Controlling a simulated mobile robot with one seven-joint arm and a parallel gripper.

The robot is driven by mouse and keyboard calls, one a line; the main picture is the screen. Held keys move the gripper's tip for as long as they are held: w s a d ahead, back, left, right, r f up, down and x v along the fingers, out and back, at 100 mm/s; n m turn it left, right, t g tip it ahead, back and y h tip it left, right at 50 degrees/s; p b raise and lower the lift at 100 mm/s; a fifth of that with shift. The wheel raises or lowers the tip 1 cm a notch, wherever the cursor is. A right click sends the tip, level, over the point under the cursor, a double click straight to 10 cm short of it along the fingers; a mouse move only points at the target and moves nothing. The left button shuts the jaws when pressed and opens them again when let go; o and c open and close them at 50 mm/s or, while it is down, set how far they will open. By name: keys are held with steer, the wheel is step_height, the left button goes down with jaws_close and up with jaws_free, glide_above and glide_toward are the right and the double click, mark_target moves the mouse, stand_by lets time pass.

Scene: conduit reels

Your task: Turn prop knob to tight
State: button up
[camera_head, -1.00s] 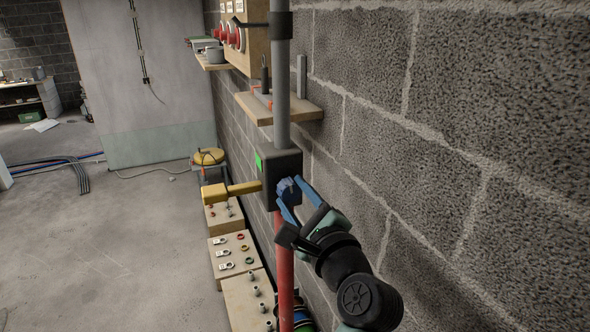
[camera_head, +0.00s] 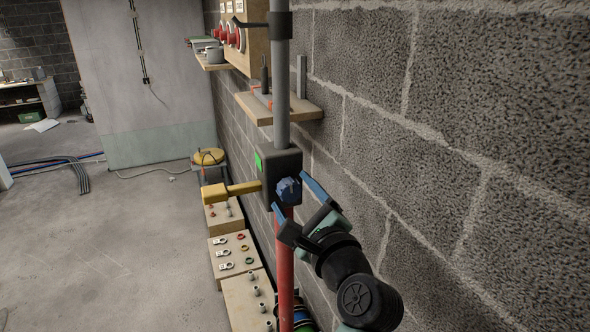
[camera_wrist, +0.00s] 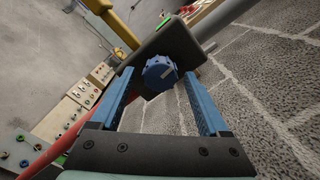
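The blue prop knob (camera_head: 289,190) sits on the near face of a dark grey block (camera_head: 267,172) on the prop. A green patch (camera_head: 258,161) shows on the block's left side, and a yellow handle (camera_head: 244,188) sticks out to the left. My gripper (camera_head: 296,198) is open, its two blue fingers spread on either side of the knob and a little short of it. In the wrist view the knob (camera_wrist: 161,72) lies between and just beyond the fingertips (camera_wrist: 156,78), apart from both. Nothing is held.
The grey upper tube (camera_head: 281,95) and red lower tube (camera_head: 285,270) run vertically through the block. A block wall (camera_head: 450,130) stands close on the right. A wooden shelf (camera_head: 302,111) is above. Boxes with fittings (camera_head: 236,257) stand below left; the floor (camera_head: 110,240) beyond is open.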

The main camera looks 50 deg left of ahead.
steer(key=b+v, duration=0.6)
steer(key=v, duration=0.7)
stand_by(0.4)
